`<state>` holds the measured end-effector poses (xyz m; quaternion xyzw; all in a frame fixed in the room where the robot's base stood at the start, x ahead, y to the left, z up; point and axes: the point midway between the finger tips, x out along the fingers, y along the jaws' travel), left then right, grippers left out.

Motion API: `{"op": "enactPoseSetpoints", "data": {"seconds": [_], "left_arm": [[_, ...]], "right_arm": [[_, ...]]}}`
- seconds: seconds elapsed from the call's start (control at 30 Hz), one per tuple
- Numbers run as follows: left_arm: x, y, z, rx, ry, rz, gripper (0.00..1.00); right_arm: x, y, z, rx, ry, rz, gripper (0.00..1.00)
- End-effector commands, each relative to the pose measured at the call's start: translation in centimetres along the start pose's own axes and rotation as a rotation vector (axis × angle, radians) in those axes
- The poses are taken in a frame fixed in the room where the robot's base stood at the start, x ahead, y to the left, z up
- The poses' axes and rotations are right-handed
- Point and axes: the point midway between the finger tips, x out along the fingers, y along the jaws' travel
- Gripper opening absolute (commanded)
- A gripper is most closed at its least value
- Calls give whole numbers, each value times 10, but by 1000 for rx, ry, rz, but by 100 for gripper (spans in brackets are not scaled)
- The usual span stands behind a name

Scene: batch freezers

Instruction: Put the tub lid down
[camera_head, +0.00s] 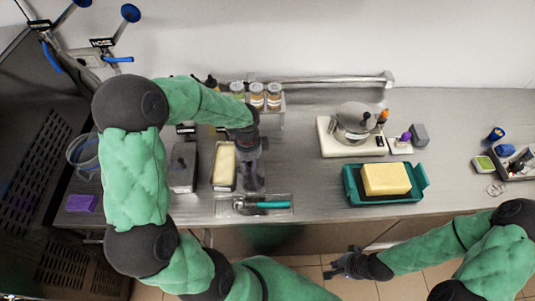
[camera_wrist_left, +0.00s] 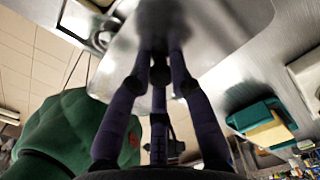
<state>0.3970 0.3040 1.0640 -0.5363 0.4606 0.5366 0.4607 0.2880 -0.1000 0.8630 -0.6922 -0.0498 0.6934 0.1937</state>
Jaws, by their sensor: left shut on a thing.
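My left gripper (camera_head: 252,168) is over the counter, just right of an open tub (camera_head: 224,166) with pale yellow contents. It is shut on the grey tub lid (camera_head: 254,184), which is mostly hidden under the fingers in the head view. In the left wrist view the fingers (camera_wrist_left: 158,45) close on a dark, blurred part in front of a broad pale metal surface. I cannot tell whether the lid touches the counter. My right gripper (camera_head: 345,264) hangs in front of the counter edge with nothing visible in it; its finger opening is unclear.
A grey lidded tub (camera_head: 183,168) stands left of the open one. A shallow tray (camera_head: 222,206) with a teal-handled tool lies in front of my left gripper. Jars (camera_head: 257,96) stand behind. A teal tray (camera_head: 350,184) with a yellow block is to the right. Counter between the trays is clear.

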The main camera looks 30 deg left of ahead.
Motion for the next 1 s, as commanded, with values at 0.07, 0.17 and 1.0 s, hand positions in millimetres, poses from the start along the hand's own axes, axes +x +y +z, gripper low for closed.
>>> {"op": "enactPoseSetpoints", "data": {"seconds": [0.07,0.17,1.0], "left_arm": [[4,-8,0,2,0,0,0],[13,-23,0,3,1,2,0],[93,-133,0,1,0,0,0]], "right_arm": [[0,0,1,0,-2,0,0],[0,0,1,0,-2,0,0],[0,0,0,0,-1,0,0]]}}
